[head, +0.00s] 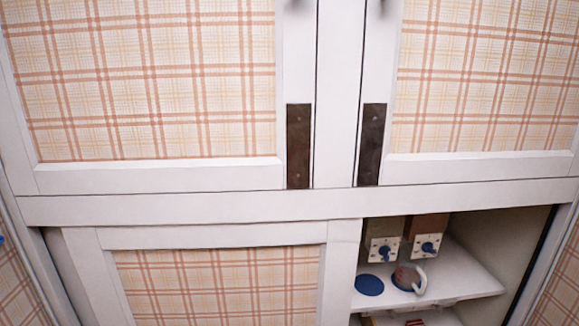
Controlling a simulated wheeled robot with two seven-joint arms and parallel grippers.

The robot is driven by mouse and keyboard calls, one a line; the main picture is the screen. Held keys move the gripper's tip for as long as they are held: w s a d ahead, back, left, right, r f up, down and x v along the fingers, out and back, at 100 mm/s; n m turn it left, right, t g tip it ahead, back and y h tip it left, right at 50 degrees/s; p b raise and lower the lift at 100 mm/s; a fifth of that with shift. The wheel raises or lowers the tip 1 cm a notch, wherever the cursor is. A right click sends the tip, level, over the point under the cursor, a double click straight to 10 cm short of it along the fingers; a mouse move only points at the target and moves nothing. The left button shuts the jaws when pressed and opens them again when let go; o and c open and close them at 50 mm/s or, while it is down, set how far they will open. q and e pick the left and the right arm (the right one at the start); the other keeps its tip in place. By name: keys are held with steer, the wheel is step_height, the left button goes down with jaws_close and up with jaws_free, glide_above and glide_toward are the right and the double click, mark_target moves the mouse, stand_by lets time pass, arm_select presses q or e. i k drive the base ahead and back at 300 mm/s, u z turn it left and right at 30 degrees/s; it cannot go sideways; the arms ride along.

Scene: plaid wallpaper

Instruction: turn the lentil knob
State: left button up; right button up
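Two dispensers hang side by side in the open lower-right compartment. Each has a white square plate with a blue knob: the left knob (385,254) and the right knob (428,247). I cannot tell which is the lentil knob, as no contents or labels are readable. A mug (405,277) with a white handle stands below, under the right dispenser, on a blue round pad. A second blue round pad (369,285) lies bare under the left dispenser. Neither of my grippers is in view.
The white shelf (470,280) is clear to the right of the mug. A sliding plaid door (218,290) covers the lower left. Closed plaid doors (150,80) with dark handle plates (299,146) are above. A lower shelf is partly visible.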

mark_target(427, 247)
steer(key=u, duration=0.3)
steer(key=k, duration=0.2)
steer(key=z, duration=1.15)
steer(key=i, duration=0.3)
